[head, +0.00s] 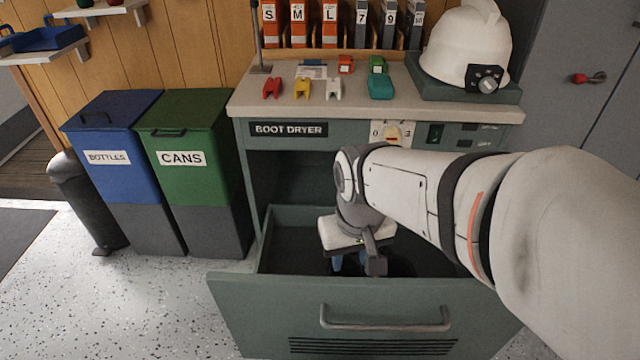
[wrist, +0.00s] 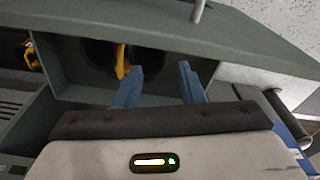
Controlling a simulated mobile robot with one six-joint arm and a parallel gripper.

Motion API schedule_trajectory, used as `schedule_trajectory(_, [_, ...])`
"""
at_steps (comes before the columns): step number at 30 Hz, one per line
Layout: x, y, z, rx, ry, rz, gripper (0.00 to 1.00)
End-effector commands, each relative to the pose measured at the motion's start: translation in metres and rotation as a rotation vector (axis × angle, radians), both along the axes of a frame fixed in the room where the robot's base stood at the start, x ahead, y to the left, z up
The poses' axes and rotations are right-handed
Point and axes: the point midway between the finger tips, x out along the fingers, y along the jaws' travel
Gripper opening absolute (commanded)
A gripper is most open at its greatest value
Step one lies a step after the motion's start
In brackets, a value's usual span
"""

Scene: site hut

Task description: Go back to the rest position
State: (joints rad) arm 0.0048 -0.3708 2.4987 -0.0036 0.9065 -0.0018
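My gripper (head: 349,264) points down into the open drawer (head: 265,310) of the boot dryer (head: 245,165). In the wrist view my gripper (wrist: 158,84) has its two blue fingers well apart, with nothing held between them. A yellow loop-like thing (wrist: 122,62) lies in the drawer beyond the left finger, beside dark round shapes (wrist: 97,52). I cannot tell whether the left finger touches it. In the head view my wrist hides much of the drawer's inside.
The drawer's walls surround my gripper, and its front (wrist: 250,42) shows in the wrist view. Above is a counter (head: 240,105) with small coloured clips and a white helmet (head: 465,45). Blue (head: 120,185) and green (head: 200,190) bins stand left. The speckled floor at front left is clear.

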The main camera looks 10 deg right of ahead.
Motion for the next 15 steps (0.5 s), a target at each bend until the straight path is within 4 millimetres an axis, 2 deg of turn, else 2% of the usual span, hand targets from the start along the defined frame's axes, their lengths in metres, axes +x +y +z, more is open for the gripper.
schedule_trajectory(10, [-0.002,0.002,0.002,0.001,-0.001,0.004,0.35])
schedule_trajectory(13, [-0.001,0.002,0.015,0.001,-0.005,0.004,0.35])
schedule_trajectory(15, [-0.001,0.002,0.031,-0.001,-0.011,0.006,0.35])
